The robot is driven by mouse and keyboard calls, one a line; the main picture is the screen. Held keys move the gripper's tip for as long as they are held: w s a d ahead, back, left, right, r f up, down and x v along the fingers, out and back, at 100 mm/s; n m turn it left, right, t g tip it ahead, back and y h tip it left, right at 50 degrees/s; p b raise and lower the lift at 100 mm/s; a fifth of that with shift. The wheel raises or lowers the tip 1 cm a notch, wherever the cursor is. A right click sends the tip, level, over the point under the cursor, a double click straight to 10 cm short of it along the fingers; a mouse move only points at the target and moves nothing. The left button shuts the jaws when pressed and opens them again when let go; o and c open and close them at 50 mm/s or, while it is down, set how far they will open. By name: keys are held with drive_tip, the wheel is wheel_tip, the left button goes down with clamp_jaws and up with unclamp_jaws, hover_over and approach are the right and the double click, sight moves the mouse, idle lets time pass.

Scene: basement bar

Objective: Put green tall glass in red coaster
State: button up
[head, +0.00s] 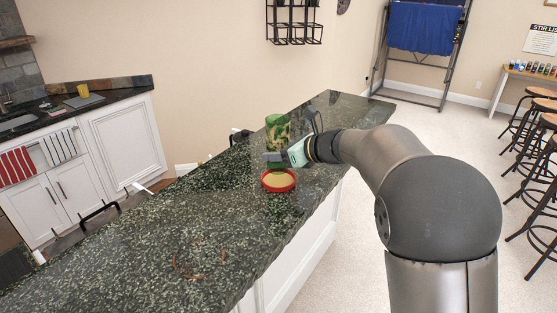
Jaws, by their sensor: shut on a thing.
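The green tall glass (277,128) is upright at the far part of the dark stone counter, in the middle of the head view. My gripper (276,157) reaches in from the right and is shut on the glass at its lower part. The red coaster (279,187) lies flat on the counter, with a red rim and a tan inside. It is just below the glass in the picture, and the glass appears above or just behind it. My gripper partly hides the glass's lower end, so I cannot tell whether it touches the coaster.
The dark counter (140,255) runs from the near left to the far right, and its near part is clear except for a faint brownish ring (199,262). A dark object (240,136) stands at the counter's far left edge. Bar stools (540,130) stand off to the right.

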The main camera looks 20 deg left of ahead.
drive_tip(key=shift+w+a+f, duration=0.1)
drive_tip(key=shift+w+f, duration=0.1)
drive_tip(key=shift+f, duration=0.05)
wheel_tip(320, 180, down, 2)
drive_tip(key=shift+w+a+f, duration=0.1)
drive_tip(key=shift+f, duration=0.55)
drive_tip(key=shift+f, duration=0.1)
drive_tip(key=shift+f, duration=0.15)
drive_tip(key=o, duration=1.2)
